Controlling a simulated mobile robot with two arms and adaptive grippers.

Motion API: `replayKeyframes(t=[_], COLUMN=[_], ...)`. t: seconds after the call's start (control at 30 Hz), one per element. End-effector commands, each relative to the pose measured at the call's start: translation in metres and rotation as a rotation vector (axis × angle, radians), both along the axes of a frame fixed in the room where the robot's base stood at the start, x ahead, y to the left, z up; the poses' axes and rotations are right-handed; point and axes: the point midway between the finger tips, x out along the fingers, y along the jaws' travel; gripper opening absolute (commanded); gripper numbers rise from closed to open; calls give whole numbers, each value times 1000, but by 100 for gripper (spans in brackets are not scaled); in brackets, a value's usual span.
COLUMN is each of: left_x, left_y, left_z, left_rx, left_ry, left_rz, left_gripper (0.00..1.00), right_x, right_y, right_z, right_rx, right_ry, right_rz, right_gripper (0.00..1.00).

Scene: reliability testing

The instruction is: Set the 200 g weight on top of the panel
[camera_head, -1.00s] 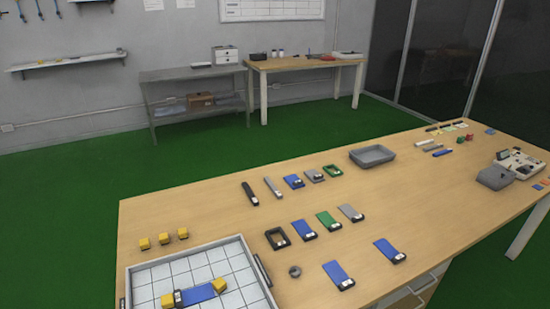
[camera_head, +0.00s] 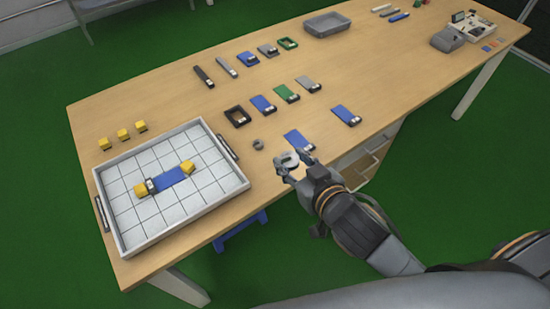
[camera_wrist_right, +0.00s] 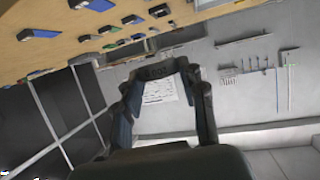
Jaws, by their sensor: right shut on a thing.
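My right gripper (camera_head: 290,162) is over the front edge of the table, shut on a grey round weight (camera_head: 287,158). The weight also shows between the fingertips in the right wrist view (camera_wrist_right: 157,72), with blurred marking on it. A blue panel (camera_head: 169,179) with a dark end piece lies between two yellow blocks, the left one (camera_head: 140,190) and the right one (camera_head: 188,167), in the white gridded tray (camera_head: 122,243). Nothing lies on the panel's blue face. The gripper is to the right of the tray. My left gripper is not in view.
A small grey ring-shaped piece (camera_head: 258,145) stands right of the tray. Blue panels (camera_head: 299,141) and (camera_head: 346,115) lie near the gripper. Three yellow blocks (camera_head: 123,134) sit behind the tray.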

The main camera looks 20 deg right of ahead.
Motion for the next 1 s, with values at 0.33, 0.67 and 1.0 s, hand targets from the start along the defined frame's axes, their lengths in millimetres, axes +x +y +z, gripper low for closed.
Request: replayKeyframes(t=[0.33,0.67,1.0], left_x=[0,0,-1], left_y=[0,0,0], left_z=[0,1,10], left_rx=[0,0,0], left_ry=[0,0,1], left_rz=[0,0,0], left_gripper=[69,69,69], right_x=[-40,-31,45], right_y=[37,34,12], right_z=[-29,-31,-65], right_rx=[19,17,13], right_ry=[5,2,0], right_rz=[152,151,149], right_gripper=[2,2,2])
